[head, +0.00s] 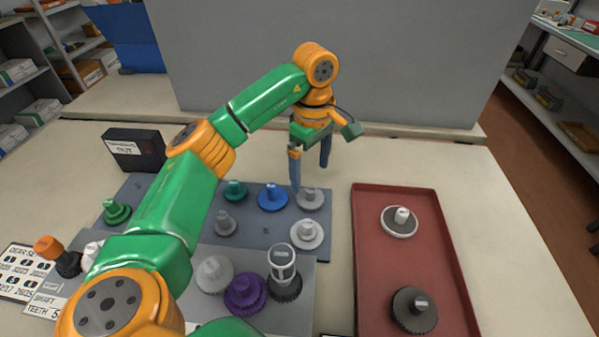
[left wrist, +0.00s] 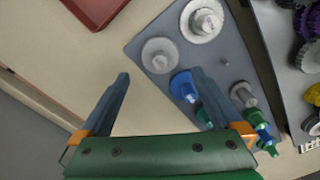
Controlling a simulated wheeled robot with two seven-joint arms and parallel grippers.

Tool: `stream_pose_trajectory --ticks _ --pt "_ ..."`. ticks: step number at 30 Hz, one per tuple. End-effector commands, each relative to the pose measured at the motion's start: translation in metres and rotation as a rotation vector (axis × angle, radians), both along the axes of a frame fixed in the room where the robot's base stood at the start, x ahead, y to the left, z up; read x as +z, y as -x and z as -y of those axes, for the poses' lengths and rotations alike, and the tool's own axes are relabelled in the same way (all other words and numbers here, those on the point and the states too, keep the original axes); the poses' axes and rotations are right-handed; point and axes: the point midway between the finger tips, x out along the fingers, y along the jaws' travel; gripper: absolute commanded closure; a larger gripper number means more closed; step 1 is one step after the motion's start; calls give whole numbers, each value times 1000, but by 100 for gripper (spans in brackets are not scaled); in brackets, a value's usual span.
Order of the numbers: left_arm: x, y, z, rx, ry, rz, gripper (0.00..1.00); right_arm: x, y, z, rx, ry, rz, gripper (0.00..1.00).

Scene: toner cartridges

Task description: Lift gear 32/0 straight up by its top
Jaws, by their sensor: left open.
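No mark on the gears lets me tell which is gear 32/0. A grey gear with a raised hub (head: 309,198) sits at the back right of the blue-grey board (head: 265,238); it also shows in the left wrist view (left wrist: 160,55). My left gripper (head: 310,178) is open and empty, pointing down above and just behind this gear. In the left wrist view the fingers (left wrist: 160,75) are well apart, with the blue gear (left wrist: 182,86) by the right fingertip. A paler gear (head: 307,234) stands in front of the grey one. My right gripper is out of view.
A red tray (head: 443,240) at right holds a pale gear (head: 399,221) and a dark gear (head: 414,310). A front grey board holds a purple gear (head: 245,292) and others. A black box (head: 134,149) stands back left. My left arm hides part of the boards.

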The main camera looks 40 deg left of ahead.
Motion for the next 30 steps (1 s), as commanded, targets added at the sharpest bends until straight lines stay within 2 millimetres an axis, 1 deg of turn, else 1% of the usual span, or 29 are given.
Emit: stream_pose_trajectory --ticks 5,9,12,15,19,20,21,23,24,26,27,28,30 --pt "-23 0 -1 0 0 -5 0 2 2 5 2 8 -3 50" --pt "-51 -4 -5 0 1 -7 0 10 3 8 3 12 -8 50" --pt "-66 -4 -5 -1 1 -4 0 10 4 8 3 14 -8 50" --pt "-70 -4 -5 -1 1 -1 0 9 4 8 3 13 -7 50" --pt "-70 -4 -5 -1 1 -1 0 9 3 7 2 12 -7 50" --pt "-70 -5 -5 -1 1 -1 5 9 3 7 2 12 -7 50" --pt "-70 -5 -4 -1 1 -1 16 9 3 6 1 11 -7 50" --pt "-70 -5 -4 -1 1 0 32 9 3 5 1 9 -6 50" --pt "-70 -5 -4 -1 1 -1 43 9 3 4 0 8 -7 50" --pt "-70 -5 -4 -1 1 -1 59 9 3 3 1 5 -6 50" --pt "-70 -5 -4 -1 1 -1 70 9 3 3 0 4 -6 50" --pt "-70 -5 -4 -1 1 -1 76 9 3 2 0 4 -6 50" --pt "-70 -5 -4 -1 1 -1 77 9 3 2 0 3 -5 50"
